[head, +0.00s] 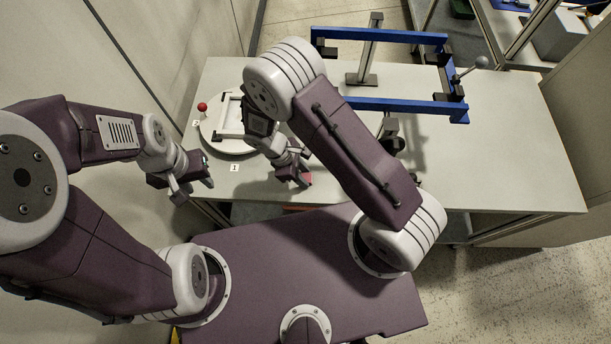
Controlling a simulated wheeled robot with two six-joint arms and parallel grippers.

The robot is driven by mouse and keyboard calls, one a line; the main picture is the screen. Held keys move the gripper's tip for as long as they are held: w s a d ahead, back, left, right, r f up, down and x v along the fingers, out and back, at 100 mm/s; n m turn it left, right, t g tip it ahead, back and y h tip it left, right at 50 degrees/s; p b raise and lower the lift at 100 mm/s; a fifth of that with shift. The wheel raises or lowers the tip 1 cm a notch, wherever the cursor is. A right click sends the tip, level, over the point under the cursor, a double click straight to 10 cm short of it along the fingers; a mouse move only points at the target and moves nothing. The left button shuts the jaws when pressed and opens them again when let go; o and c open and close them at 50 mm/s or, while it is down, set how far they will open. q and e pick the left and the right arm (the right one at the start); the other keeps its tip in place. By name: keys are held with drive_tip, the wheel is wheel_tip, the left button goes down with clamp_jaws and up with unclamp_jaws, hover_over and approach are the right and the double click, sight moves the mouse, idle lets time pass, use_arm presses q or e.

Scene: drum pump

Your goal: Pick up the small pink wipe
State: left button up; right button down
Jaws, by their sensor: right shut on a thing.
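My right gripper (301,178) is low over the front part of the table, right of the round white plate. It is shut on a small pink thing, the pink wipe (307,179), of which only a little shows at the fingertips. The rest of the wipe is hidden by the gripper. I cannot tell whether the wipe still touches the table. My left gripper (196,186) is at the table's front left corner, its fingers apart and nothing seen between them.
A round white plate (213,140) with a white frame and a red-knobbed lever (202,107) is at the table's left. Small number tags lie near it. A blue frame (400,104) on posts stands at the back. The table (520,150) is clear at right.

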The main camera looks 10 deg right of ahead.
wheel_tip(320, 180, up, 4)
drive_tip(key=shift+r, duration=0.2)
drive_tip(key=s+d+r+b, duration=0.1)
drive_tip(key=s+d+r, duration=0.5)
drive_tip(key=s, duration=0.4)
drive_tip(key=shift+r, duration=0.3)
